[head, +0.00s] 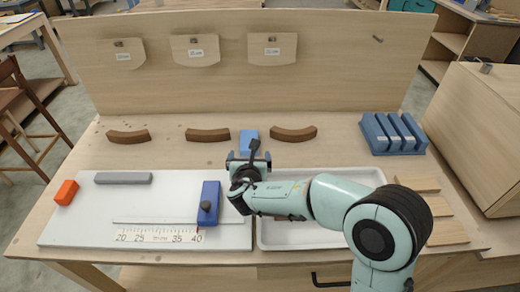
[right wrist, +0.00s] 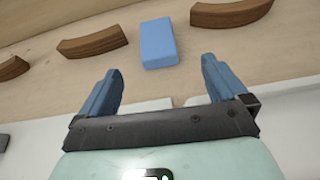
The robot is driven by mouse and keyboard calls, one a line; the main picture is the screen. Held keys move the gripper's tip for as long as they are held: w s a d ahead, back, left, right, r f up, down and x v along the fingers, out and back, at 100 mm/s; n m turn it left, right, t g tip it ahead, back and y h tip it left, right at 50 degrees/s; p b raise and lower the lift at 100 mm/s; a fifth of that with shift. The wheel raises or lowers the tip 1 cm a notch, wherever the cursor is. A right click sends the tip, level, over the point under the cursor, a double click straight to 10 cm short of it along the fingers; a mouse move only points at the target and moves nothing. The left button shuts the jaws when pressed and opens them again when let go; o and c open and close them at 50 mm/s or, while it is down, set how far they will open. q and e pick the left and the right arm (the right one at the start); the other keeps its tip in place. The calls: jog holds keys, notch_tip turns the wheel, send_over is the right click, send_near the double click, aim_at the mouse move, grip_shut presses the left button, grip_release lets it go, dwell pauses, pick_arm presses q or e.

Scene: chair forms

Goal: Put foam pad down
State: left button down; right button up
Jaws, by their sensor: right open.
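A light blue block (head: 250,140), which looks like the foam pad, lies on the wooden table near its middle, between two brown curved pieces. In the right wrist view the pad (right wrist: 158,43) lies flat just beyond my fingertips, roughly centred between them and touching neither. My right gripper (head: 249,160) is open and empty on the near side of the pad; its two blue fingers also show in the right wrist view (right wrist: 160,75). In the head view the gripper and wrist partly hide the near end of the pad. My left gripper is not in view.
Curved brown pieces (head: 208,135) lie in a row along the table. A blue rack (head: 393,133) stands at right. A white tray (head: 280,238) lies under my right arm. A white board (head: 75,215) carries a blue block with a black knob (head: 209,203). An upright wooden panel (head: 240,90) closes the back.

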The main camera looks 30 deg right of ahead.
jog(key=shift+w+a+f+n, duration=0.1)
jog(key=shift+w+f+n, duration=0.05)
jog(key=shift+w+n, duration=0.15)
jog(key=x, duration=0.7)
jog(key=shift+w, duration=0.15)
jog(key=shift+f+p+x, duration=0.2)
jog(key=shift+p+x, duration=0.25)
jog(key=shift+x, duration=2.4)
jog(key=c, duration=1.1)
jog(key=shift+r, duration=0.1)
